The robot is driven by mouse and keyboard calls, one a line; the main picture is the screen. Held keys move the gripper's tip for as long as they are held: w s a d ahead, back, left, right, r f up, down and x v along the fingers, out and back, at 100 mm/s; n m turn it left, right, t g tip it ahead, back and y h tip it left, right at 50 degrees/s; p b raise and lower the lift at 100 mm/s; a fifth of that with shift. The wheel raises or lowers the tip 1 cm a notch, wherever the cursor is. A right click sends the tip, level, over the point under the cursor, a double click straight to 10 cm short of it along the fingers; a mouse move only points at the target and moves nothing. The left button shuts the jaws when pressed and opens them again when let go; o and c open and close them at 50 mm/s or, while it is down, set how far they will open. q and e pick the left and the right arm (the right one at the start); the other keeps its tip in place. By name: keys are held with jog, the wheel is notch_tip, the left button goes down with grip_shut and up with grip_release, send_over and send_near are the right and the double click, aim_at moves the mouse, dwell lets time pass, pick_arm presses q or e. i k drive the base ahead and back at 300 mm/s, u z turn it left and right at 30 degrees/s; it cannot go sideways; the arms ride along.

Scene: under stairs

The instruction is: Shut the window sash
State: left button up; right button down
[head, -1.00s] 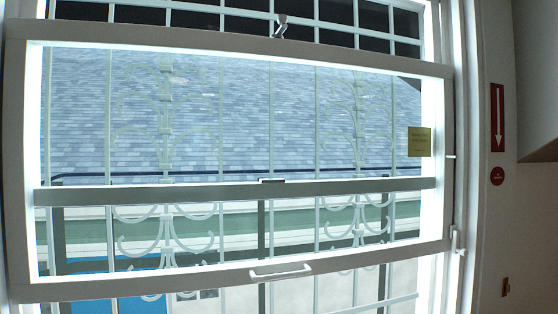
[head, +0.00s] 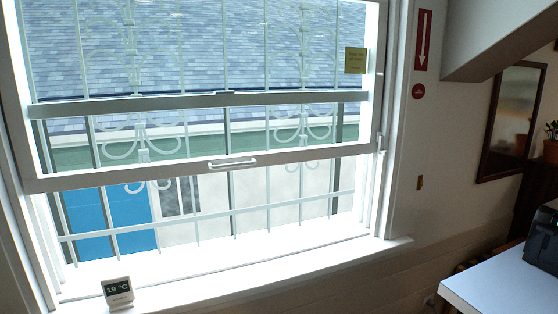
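The white window sash (head: 290,155) is raised, with an open gap between its bottom rail and the white sill (head: 240,272). A white pull handle (head: 232,163) sits at the middle of the bottom rail. A second horizontal rail (head: 180,103) with a small catch crosses the window above it. A white latch (head: 381,144) is on the right side of the frame. Neither of my grippers shows in the head view.
A small white thermometer display (head: 118,292) stands on the sill at the left. White bars (head: 210,214) cross outside the opening. A white table (head: 500,285) with a black device (head: 543,240) is at the lower right. A framed mirror (head: 511,122) hangs on the right wall.

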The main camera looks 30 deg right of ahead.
aim_at(16, 110)
jog(key=z, duration=0.55)
jog(key=i, duration=0.6)
jog(key=z, duration=0.3)
